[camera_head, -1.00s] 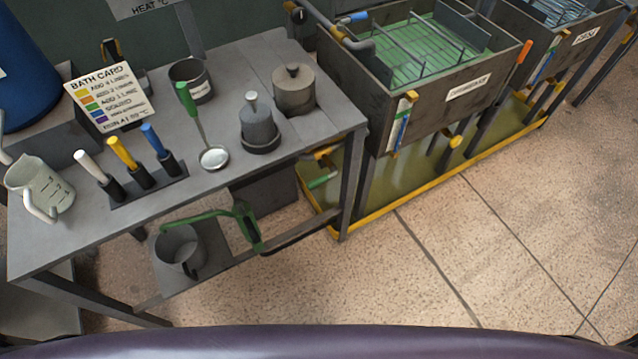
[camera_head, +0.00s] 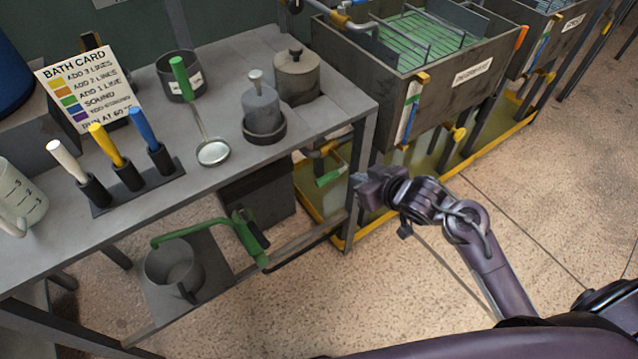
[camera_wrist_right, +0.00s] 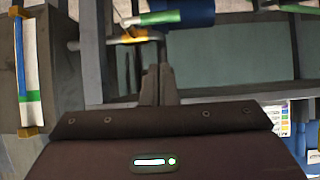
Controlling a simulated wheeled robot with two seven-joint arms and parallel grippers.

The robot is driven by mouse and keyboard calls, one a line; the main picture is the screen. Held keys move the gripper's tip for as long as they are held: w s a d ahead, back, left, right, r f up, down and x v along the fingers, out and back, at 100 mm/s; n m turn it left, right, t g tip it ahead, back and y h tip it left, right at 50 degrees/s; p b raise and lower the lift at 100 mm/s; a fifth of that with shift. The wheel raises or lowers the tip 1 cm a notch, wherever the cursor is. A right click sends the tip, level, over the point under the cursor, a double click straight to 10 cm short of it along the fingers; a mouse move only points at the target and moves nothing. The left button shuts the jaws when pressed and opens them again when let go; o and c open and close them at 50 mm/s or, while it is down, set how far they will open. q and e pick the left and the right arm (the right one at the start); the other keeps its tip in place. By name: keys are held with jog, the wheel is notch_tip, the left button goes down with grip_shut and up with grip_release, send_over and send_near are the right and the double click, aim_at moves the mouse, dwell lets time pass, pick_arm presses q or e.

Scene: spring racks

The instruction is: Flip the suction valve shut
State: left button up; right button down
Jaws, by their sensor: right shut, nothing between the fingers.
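A valve with a yellow-orange body (camera_head: 322,149) and a green-ended lever (camera_head: 328,178) sits low between the bench and the degreaser tank. I take it for the suction valve, but no label on it is readable. In the right wrist view its orange body (camera_wrist_right: 134,36) and green lever end (camera_wrist_right: 159,18) show ahead of the fingers. My right gripper (camera_head: 362,192) is shut and empty, just right of the lever beside the bench leg. Its fingers (camera_wrist_right: 157,85) point toward the valve, with a gap that is hard to judge. My left gripper is not in view.
The bench leg (camera_head: 361,150) stands close to my right gripper. The degreaser tank (camera_head: 440,85) with a striped gauge (camera_head: 412,108) is above right. A green pump handle (camera_head: 250,235) and pail (camera_head: 173,268) are on the lower shelf. The floor (camera_head: 560,180) at right is open.

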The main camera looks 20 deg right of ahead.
jog(key=shift+a+r, duration=0.2)
jog(key=shift+r, duration=0.35)
jog(key=b, duration=0.1)
send_over(334, 177)
jog(key=s, duration=0.3)
notch_tip(334, 177, down, 5)
jog(key=f, duration=0.3)
jog(key=shift+w+a+f, duration=0.35)
jog(key=shift+a, duration=0.05)
jog(key=shift+f, duration=0.45)
jog(key=shift+f, duration=0.1)
